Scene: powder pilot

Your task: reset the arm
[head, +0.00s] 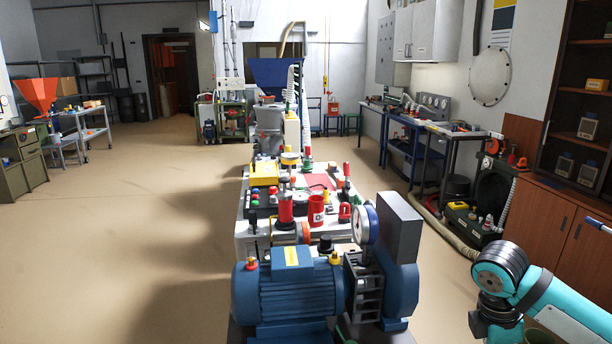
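My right arm (545,300), teal with black joints, comes in at the lower right corner. My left arm and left gripper are not in view.
A blue motor (290,292) and a blue-grey pump unit (402,275) stand close in front, left of my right arm. Behind them is a bench (245,232) crowded with red cups and tools. A brown cabinet (558,222) stands right. The floor (130,220) at left is clear.

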